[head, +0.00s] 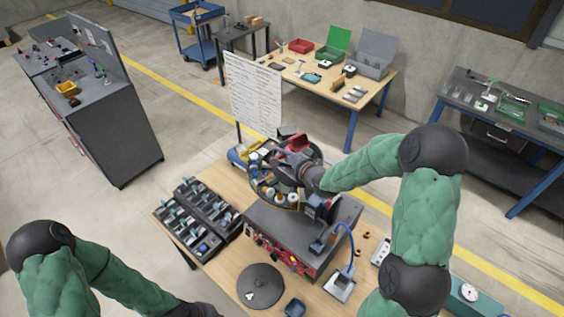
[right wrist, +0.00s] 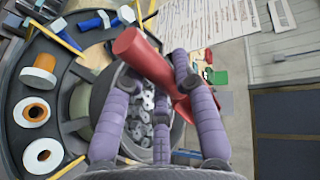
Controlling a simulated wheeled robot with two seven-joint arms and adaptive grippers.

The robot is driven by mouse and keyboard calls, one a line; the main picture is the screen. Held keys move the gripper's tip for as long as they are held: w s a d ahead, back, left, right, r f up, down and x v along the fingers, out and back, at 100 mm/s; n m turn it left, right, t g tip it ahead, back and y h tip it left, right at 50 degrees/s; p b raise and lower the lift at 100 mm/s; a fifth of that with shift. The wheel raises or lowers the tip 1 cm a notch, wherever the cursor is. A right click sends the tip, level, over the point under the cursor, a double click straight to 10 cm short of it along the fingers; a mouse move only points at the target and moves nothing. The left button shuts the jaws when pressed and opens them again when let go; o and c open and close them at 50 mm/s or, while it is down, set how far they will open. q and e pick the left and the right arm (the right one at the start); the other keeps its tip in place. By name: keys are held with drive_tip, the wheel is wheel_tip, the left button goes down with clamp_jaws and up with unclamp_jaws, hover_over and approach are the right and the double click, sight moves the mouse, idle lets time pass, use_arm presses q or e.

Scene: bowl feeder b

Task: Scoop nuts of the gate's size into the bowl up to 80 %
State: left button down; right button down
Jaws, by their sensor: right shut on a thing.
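My right gripper (head: 290,160) is over the round bowl feeder (head: 252,188) in the head view. In the right wrist view its purple fingers (right wrist: 160,100) are shut on a red scoop (right wrist: 140,48), which lies tilted between them. Below the scoop, grey metal nuts (right wrist: 138,122) lie inside the feeder's bowl (right wrist: 82,98). The fingers hide part of the bowl, so I cannot tell its fill level or whether the scoop carries nuts. I cannot make out the gate. My left arm enters at the lower left; its gripper is outside the picture.
Black bin trays (head: 203,210) stand left of the feeder. A grey machine box (head: 290,235) with a red front is below it. A dark round disc (head: 260,286) lies near the front. A white text board (head: 253,95) stands behind. White-and-orange spools (right wrist: 32,112) sit around the feeder's ring.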

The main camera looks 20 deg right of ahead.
drive_tip(key=shift+s+f+t+b, duration=0.3)
drive_tip(key=shift+t+b, duration=0.6)
drive_tip(key=shift+b, duration=1.15)
drive_tip(key=shift+w+r, duration=0.1)
drive_tip(key=shift+w, duration=0.05)
drive_tip(key=shift+w+r+p, duration=0.1)
drive_tip(key=shift+r+p, duration=0.3)
drive_tip(key=shift+p, duration=0.3)
drive_tip(key=r+g+p, duration=0.1)
drive_tip(key=p, duration=0.3)
drive_tip(key=g+p, duration=0.2)
drive_tip(key=p, duration=0.2)
drive_tip(key=shift+w+a+r, duration=0.1)
drive_tip(key=shift+w+r, duration=0.25)
drive_tip(key=shift+r, duration=0.05)
drive_tip(key=shift+w+g+p, duration=0.1)
drive_tip(key=shift+g+p, duration=0.3)
drive_tip(key=shift+w+r+g+h, duration=0.2)
drive_tip(key=shift+g+h, duration=0.2)
drive_tip(key=shift+g, duration=0.2)
drive_tip(key=shift+w+a+r+g+h, duration=0.1)
drive_tip(key=shift+w+r+g+h, duration=0.4)
drive_tip(key=shift+g, duration=0.85)
drive_tip(key=shift+w+a+r+g+h, duration=0.1)
drive_tip(key=shift+r+g+h, duration=0.15)
drive_tip(key=shift+r+g, duration=0.85)
drive_tip(key=shift+w+a+r+g+h, duration=0.1)
drive_tip(key=shift+w+r+g+h, duration=0.25)
drive_tip(key=shift+g, duration=1.2)
